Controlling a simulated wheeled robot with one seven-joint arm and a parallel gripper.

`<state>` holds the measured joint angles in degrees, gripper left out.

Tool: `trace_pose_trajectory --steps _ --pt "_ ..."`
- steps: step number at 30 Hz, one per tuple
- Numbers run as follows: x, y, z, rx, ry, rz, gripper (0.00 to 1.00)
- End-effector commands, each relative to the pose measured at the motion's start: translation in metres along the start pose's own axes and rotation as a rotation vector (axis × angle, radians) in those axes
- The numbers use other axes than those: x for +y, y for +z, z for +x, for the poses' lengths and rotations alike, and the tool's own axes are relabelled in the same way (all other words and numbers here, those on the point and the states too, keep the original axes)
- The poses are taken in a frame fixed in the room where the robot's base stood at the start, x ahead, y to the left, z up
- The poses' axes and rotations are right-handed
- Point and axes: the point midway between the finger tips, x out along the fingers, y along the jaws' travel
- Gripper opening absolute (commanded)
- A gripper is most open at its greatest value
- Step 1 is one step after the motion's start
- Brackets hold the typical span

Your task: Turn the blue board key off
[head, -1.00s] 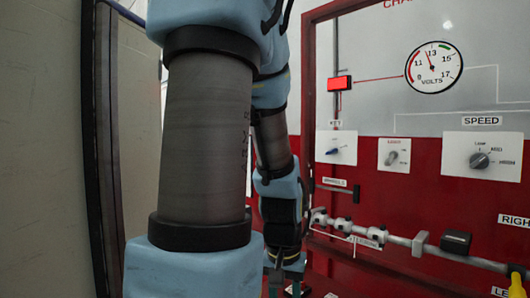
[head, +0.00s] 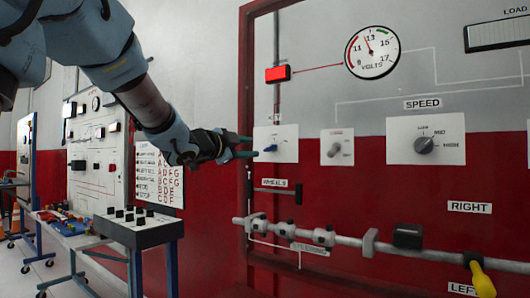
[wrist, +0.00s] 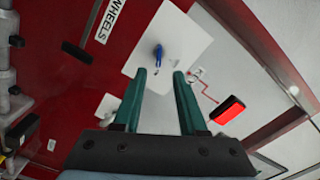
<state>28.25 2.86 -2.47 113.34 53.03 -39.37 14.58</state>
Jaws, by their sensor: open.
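The blue key (head: 270,148) is a small blue lever on a white plate (head: 288,135) under the KEY label, on the red and grey board. In the head view it points left. My gripper (head: 253,147) is open, with its two green fingers just left of the key. In the wrist view my gripper (wrist: 159,74) is empty, and the blue key (wrist: 158,54) appears just beyond the fingertips, in line with the gap between them. I cannot tell the exact distance, but the fingers look apart from it.
A red light (head: 278,73) and a volts gauge (head: 372,52) sit above. A second switch plate (head: 337,147) and the speed dial (head: 425,145) are to the right. A pipe with valves (head: 323,236) runs below. Another trainer board (head: 97,150) stands at left.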

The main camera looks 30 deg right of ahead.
Motion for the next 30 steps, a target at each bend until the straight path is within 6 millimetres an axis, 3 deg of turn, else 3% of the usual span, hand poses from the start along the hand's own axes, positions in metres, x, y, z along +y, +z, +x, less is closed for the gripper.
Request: trace_pose_trajectory --steps 6,13,26,30 --pt "0.0 0.0 0.043 -0.002 0.002 -0.004 0.41" --pt "0.0 0.001 0.075 -0.003 0.001 -0.004 0.41" --pt "0.001 0.001 0.086 -0.004 0.0 -0.004 0.41" --pt "0.0 0.001 0.086 -0.004 0.0 -0.004 0.28"
